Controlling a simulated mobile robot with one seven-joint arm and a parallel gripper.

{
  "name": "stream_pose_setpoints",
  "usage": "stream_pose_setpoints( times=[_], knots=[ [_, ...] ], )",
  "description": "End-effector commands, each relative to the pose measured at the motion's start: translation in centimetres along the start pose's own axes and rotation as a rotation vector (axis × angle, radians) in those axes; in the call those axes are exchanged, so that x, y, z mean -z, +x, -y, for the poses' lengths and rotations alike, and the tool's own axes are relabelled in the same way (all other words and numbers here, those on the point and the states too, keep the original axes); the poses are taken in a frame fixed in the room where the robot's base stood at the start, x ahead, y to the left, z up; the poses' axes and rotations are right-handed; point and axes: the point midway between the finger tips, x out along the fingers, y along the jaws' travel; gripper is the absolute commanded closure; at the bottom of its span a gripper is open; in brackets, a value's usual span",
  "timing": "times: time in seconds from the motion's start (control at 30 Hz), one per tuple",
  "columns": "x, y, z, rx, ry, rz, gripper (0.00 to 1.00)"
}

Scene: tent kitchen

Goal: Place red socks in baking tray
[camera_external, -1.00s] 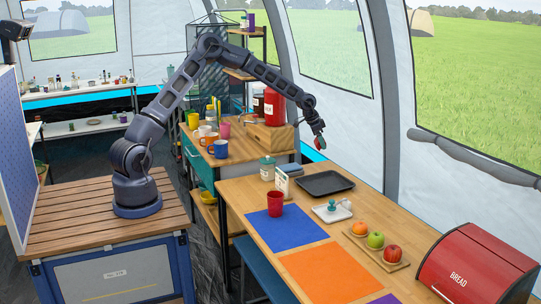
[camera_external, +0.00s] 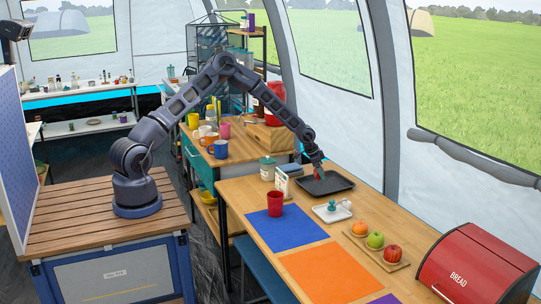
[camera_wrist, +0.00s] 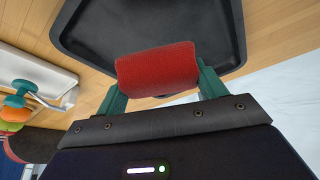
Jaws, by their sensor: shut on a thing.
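The red socks (camera_wrist: 157,68) are a rolled red knit bundle held between the two green fingers of my gripper (camera_wrist: 157,82) in the wrist view. My gripper (camera_external: 317,176) is shut on them and shows over the baking tray (camera_external: 335,187) in the external view, where the socks (camera_external: 317,175) are a small red patch. The baking tray is black, shallow and rectangular, and lies on the wooden table. In the wrist view the tray (camera_wrist: 215,22) is behind the socks, which cover part of its near edge. I cannot tell whether the socks touch the tray.
A white dish with a teal-handled thing (camera_external: 332,210) stands just in front of the tray. A teal-lidded jar (camera_external: 267,168) and a white card (camera_external: 282,179) stand to its left. A red cup (camera_external: 275,202), a fruit board (camera_external: 398,266) and a red bread box (camera_external: 478,264) are nearer.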

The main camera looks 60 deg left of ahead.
Motion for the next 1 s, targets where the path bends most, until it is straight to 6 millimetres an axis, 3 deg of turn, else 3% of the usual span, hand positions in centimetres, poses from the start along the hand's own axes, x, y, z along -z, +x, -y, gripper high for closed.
stream_pose_setpoints(
  times=[0.37,0.77,0.8,0.9,1.0],
  knots=[
    [-1.6,3.8,0.0,-0.001,0.001,0.001,0.52],
    [-1.7,4.2,0.0,0.000,0.000,0.000,0.52],
    [-1.7,4.2,0.0,0.000,0.000,-0.001,0.26],
    [-1.7,4.2,0.0,0.000,0.000,0.000,0.08],
    [-1.7,4.2,0.0,0.000,0.000,0.000,0.08]
  ],
)
